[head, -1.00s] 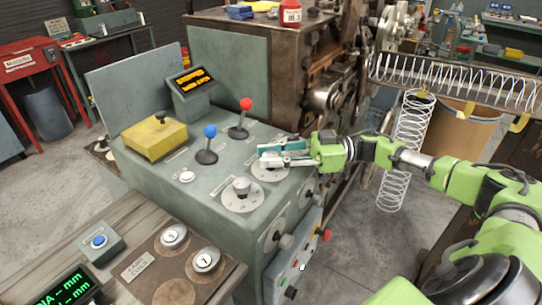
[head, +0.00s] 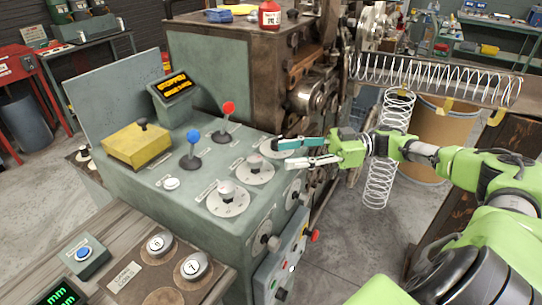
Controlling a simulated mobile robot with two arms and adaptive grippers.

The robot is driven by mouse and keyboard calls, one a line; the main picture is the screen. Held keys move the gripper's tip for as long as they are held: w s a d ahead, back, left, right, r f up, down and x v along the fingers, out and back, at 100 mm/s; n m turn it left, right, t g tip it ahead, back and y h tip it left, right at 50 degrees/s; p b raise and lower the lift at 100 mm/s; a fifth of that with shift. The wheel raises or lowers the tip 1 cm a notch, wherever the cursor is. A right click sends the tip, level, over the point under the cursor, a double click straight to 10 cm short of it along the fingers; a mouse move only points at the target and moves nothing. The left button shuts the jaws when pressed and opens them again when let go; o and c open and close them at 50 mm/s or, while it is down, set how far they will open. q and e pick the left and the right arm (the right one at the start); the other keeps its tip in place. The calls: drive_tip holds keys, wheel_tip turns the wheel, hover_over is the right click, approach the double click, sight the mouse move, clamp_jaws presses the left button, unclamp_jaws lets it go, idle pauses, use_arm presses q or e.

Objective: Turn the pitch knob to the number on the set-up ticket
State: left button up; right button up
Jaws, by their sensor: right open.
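The control panel (head: 150,193) has several round dials on its sloped top. One grey knob on a white dial (head: 228,198) is nearest, another white dial with a knob (head: 253,168) sits behind it, and a third dial (head: 272,152) is partly covered by my right gripper. The labels are too small to read, so I cannot tell which is the pitch knob. My right gripper (head: 283,155) is open and empty, its teal and white fingers pointing left, just right of the middle dial. The set-up ticket cannot be made out. My left gripper is not in view.
A blue-topped lever (head: 191,145) and a red-topped lever (head: 226,118) stand left of the dials, with a yellow box (head: 137,145) beyond. More knobs (head: 270,242) stick out from the panel's front. A hanging spring (head: 382,160) is behind my right arm.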

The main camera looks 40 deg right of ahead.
drive_tip(key=v, duration=0.2)
drive_tip(key=shift+s+d, duration=0.1)
drive_tip(key=shift+d, duration=0.2)
idle(0.4)
